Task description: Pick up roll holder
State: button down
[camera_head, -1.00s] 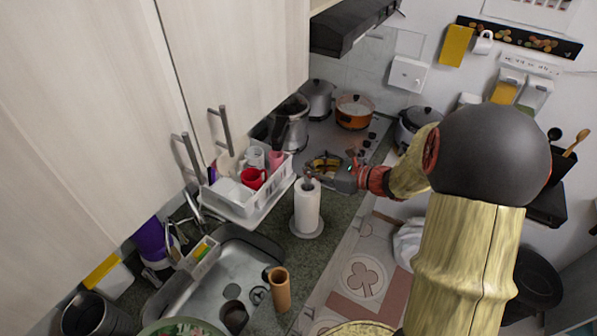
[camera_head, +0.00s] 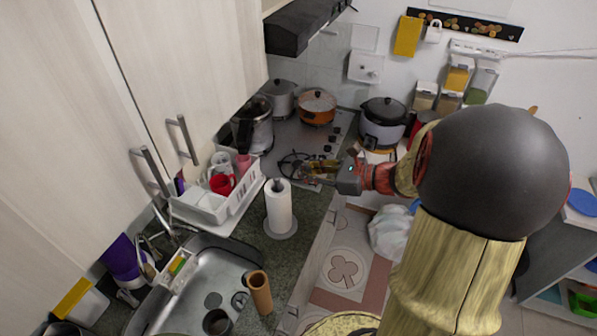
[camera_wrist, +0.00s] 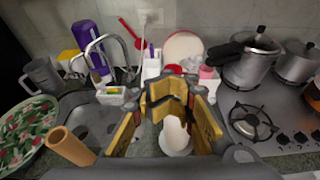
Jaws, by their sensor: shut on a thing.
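The roll holder (camera_head: 279,207), with a white paper roll and a dark top, stands upright on its round base on the counter, between the dish rack and the stove. My gripper (camera_head: 316,168) is up and to the right of it in the head view, with a visible gap, over the stove's near corner. In the wrist view, my gripper (camera_wrist: 170,92) shows dark fingers with yellow pads. The white roll (camera_wrist: 176,136) appears between and below them, upright and partly hidden by the fingers. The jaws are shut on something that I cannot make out.
A white dish rack (camera_head: 240,199) with cups and a sink (camera_head: 205,285) lie to the left. A brown cylinder (camera_head: 260,292) stands at the sink's edge. The stove (camera_head: 335,130) holds pots, and a rice cooker (camera_head: 383,122) stands right of it.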

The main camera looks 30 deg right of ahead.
jog(key=c, duration=0.5)
grip_release()
dwell(0.5)
